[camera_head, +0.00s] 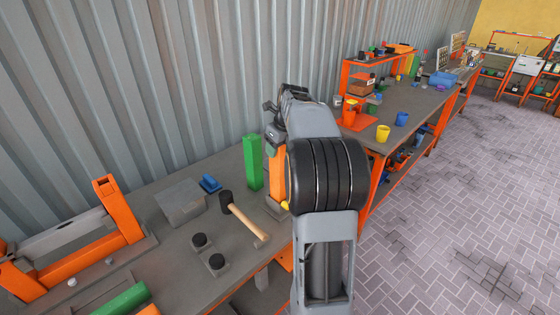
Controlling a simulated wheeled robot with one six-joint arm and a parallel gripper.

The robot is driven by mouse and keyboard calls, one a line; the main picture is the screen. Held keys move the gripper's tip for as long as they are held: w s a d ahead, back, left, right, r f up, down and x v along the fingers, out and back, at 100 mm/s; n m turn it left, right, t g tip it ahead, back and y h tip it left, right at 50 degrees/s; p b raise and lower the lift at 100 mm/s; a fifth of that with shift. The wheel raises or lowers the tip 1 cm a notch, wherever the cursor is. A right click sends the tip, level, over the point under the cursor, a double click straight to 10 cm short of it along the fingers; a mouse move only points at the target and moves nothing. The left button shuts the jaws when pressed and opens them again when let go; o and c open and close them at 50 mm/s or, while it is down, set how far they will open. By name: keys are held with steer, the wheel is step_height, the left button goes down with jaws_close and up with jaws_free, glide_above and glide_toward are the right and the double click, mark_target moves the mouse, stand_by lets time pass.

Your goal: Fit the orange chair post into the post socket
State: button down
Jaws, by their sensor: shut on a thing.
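The orange chair post (277,172) stands about upright near the right end of the grey workbench, partly hidden behind my arm. My gripper (273,136) is at the top of the post and shut on it; the fingertips are largely hidden by my own wrist. A grey block (274,208) lies under the post's lower end and appears to be the post socket. My arm covers its right side, so I cannot tell whether the post is inside it or just above it.
A green post (253,163) stands close left of the orange post. A mallet (240,215), a grey box (181,203), a blue object (210,183) and two dark-knobbed blocks (217,263) lie further left. An orange frame (120,212) is at far left. A corrugated wall stands behind.

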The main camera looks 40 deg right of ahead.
mark_target(279, 171)
steer(key=shift+d+f, duration=0.1)
steer(key=shift+f, duration=1.95)
steer(key=shift+c, duration=2)
jaws_free()
